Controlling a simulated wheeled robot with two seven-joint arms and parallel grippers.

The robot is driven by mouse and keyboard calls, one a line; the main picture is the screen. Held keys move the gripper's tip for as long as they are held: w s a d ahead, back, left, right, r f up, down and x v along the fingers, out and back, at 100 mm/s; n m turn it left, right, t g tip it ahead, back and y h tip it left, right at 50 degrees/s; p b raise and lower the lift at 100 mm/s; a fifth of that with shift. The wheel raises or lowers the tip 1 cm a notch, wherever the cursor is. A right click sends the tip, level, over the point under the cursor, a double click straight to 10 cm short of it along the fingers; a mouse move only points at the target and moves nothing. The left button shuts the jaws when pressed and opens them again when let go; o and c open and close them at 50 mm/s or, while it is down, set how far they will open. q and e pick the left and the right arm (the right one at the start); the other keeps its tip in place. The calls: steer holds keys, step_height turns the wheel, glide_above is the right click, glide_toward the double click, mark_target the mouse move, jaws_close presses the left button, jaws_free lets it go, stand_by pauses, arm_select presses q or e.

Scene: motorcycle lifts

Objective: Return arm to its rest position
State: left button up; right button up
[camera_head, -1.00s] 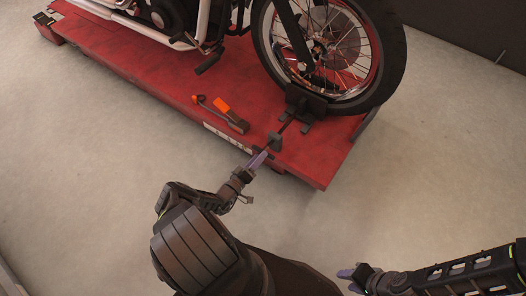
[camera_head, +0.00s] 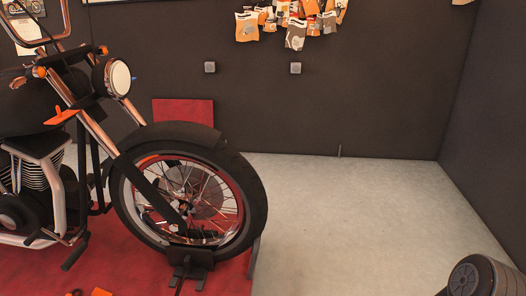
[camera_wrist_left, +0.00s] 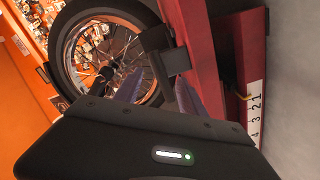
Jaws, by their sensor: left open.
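My left gripper (camera_wrist_left: 160,92) shows in the left wrist view with two purple fingers apart. It is open. A black block with a stem (camera_wrist_left: 170,62) appears between or just beyond the fingertips; I cannot tell whether they touch it. The front wheel (camera_head: 190,195) of the motorcycle stands on the red lift (camera_head: 125,262), with a black wheel clamp (camera_head: 190,256) at its base. The wheel also shows in the wrist view (camera_wrist_left: 72,62). Neither gripper shows in the head view. A dark rounded part at its lower right looks like my right arm.
The red lift edge with a white number scale (camera_wrist_left: 255,112) is close beside my left gripper. Grey floor (camera_head: 345,215) is clear right of the wheel. Dark walls (camera_head: 380,80) close off the back and right. Orange packets (camera_head: 290,18) hang on the back wall.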

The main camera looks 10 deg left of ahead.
arm_select(q)
steer(key=w+d+r+m+g+h, duration=0.15)
steer(key=d+g+h, duration=0.3)
steer(key=d, duration=0.75)
steer(key=d+r+m+g+h, duration=0.1)
steer(key=d+m+g+h, duration=0.35)
steer(key=d, duration=0.85)
steer(key=s+d+r+m+g, duration=0.2)
steer(key=s+d+g, duration=0.8)
steer(key=s, duration=0.4)
steer(key=s+a+r+m+t+y, duration=0.1)
steer(key=s+r+t+y, duration=0.1)
steer(key=s+r+y, duration=0.5)
step_height(320, 180, up, 19)
steer(key=s+h+p, duration=0.1)
steer(key=p, duration=1.5)
steer(key=shift+s+h+p, duration=0.2)
steer(key=shift+h+p, duration=0.1)
steer(key=shift+h, duration=0.1)
